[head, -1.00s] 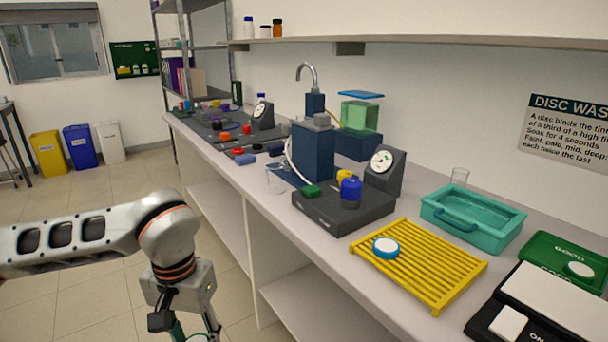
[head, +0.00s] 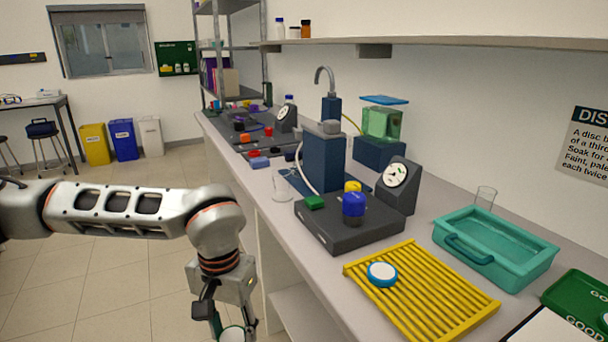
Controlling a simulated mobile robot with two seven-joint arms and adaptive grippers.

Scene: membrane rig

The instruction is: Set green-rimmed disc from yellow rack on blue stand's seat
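A white disc with a green rim (head: 232,334) shows at the bottom edge, partly cut off, between the fingers of my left gripper (head: 229,318). The gripper appears shut on it, off the bench's front side over the floor. The yellow rack (head: 470,309) lies on the bench and bears one white disc with a blue rim (head: 382,274). A dark blue upright block (head: 324,165) with a grey top stands behind a dark grey base (head: 345,235). Which part is the blue stand's seat I cannot tell. My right gripper is out of view.
The dark grey base carries a blue cap (head: 353,203), a yellow cap and a green block. A dial gauge (head: 396,178) stands beside it. A teal tray (head: 495,249) and a green tray (head: 584,300) are at the right. A glass beaker (head: 282,188) stands near the bench's front edge.

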